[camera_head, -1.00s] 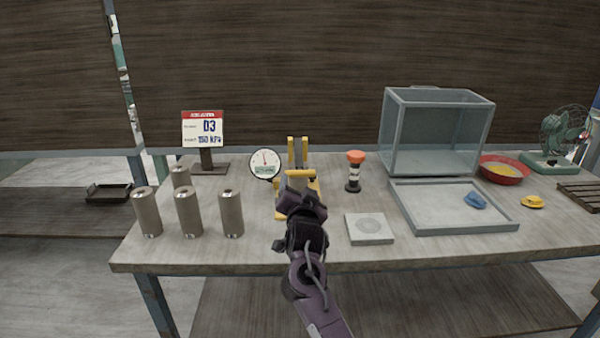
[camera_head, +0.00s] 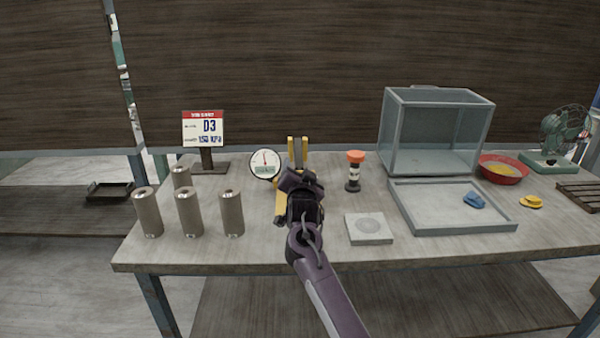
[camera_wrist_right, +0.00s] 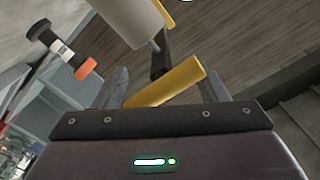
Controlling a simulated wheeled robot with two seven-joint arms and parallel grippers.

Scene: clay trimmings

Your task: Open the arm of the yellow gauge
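The yellow gauge (camera_head: 280,203) stands mid-table with its two upright yellow posts (camera_head: 298,150) and a round white dial (camera_head: 265,163) at its left. My right gripper (camera_head: 298,177) is in front of it and hides its middle and arm. In the right wrist view a yellow bar (camera_wrist_right: 168,85), apparently the gauge's arm, lies slantwise between my spread fingers (camera_wrist_right: 160,88). A pale cylinder (camera_wrist_right: 128,18) is just beyond it. I cannot tell whether a finger touches the bar. My left gripper is not in view.
Several metal cylinders (camera_head: 189,212) stand at left, near a sign (camera_head: 203,130). An orange-topped bottle (camera_head: 354,172) stands close right of the gauge. A square plate (camera_head: 368,229), a grey tray (camera_head: 450,224) and a clear box (camera_head: 436,130) are further right.

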